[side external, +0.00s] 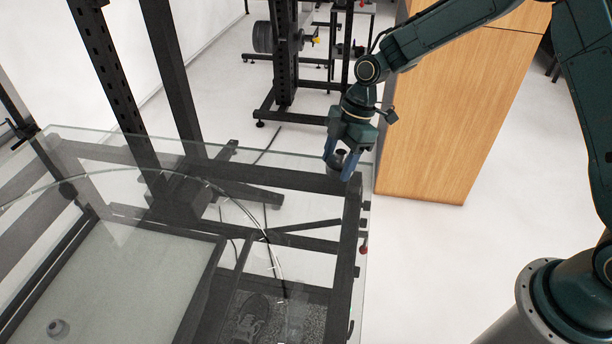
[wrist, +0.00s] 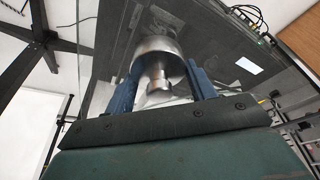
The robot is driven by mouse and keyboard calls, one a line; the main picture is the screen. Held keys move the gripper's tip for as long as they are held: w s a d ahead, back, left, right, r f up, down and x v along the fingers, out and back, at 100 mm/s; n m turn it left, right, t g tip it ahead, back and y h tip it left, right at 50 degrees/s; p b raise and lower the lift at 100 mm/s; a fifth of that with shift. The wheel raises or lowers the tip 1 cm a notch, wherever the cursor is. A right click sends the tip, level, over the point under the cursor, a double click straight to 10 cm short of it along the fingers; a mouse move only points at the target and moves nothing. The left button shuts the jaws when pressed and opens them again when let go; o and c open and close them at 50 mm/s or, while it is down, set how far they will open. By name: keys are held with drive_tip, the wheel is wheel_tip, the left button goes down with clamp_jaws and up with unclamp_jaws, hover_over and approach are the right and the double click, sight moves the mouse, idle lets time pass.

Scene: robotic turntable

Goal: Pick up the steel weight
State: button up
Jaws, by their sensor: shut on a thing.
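The steel weight (wrist: 158,57) is a shiny metal cylinder with a narrower neck and knob. In the wrist view it sits between the two blue fingers of my gripper (wrist: 160,88), which is shut on it. In the side view my gripper (side external: 341,164) hangs near the far right corner of the glass tabletop (side external: 140,146). The weight (side external: 340,156) shows there as a small dark shape, partly hidden by the fingers. I cannot tell from these views how far it is above the glass.
A black metal frame (side external: 345,250) stands under and around the glass. A wooden cabinet (side external: 460,120) is close on the right of my gripper. A small round grey object (side external: 58,328) is at the lower left. A rack with weight plates (side external: 263,37) stands behind.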

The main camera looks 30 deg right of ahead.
sight(338, 153)
wheel_tip(338, 153, up, 15)
idle(0.4)
drive_tip(key=shift+w+a+f, duration=0.1)
drive_tip(key=shift+a, duration=0.05)
idle(0.5)
